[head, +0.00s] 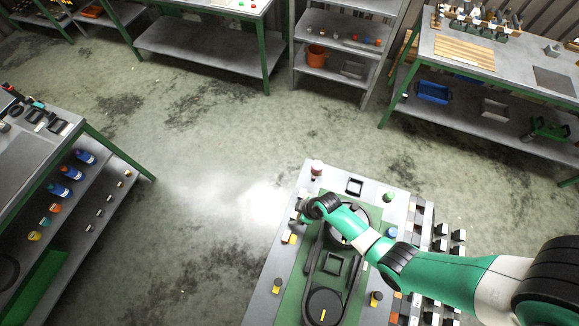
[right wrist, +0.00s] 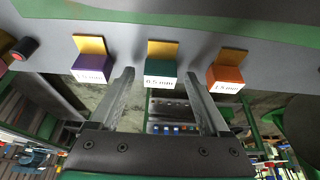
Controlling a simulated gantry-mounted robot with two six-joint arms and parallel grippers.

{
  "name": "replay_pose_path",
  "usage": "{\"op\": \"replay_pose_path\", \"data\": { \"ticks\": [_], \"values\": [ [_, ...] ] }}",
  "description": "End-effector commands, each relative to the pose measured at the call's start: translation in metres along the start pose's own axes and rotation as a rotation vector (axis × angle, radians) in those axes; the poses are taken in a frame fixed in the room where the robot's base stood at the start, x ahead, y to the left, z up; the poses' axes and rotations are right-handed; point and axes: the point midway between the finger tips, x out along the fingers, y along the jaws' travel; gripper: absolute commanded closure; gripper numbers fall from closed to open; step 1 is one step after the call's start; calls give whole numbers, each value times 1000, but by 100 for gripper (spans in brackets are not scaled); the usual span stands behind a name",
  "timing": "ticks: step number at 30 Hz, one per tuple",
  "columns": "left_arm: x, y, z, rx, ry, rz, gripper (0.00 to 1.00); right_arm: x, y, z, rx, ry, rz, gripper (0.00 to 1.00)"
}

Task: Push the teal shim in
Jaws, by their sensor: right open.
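The teal shim (right wrist: 160,68) is a small block with a yellow tab behind it and a white label that seems to read 0.5 mm. It sits at the edge of the grey surface in the right wrist view. My right gripper (right wrist: 159,76) is open, with one finger to each side of the teal shim and a gap on both sides. In the head view my right gripper (head: 302,209) is over the left edge of the workbench, and the teal shim cannot be made out there. My left gripper is not in view.
A purple shim (right wrist: 92,65) is left of the teal one and an orange shim (right wrist: 227,75) right of it, each with a yellow tab. Open floor (head: 190,200) is left of the bench.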

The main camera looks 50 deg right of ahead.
Motion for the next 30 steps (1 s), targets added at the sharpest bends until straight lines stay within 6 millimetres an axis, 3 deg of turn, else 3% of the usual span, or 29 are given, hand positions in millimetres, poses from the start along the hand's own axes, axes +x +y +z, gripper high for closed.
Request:
{"op": "replay_pose_path", "data": {
  "ticks": [9,22,30],
  "values": [
    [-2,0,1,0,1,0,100,3,0,0,0,0,0,20],
    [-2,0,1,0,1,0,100,3,0,0,0,0,0,97],
    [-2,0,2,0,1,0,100,3,0,0,0,0,0,100]
  ]
}}
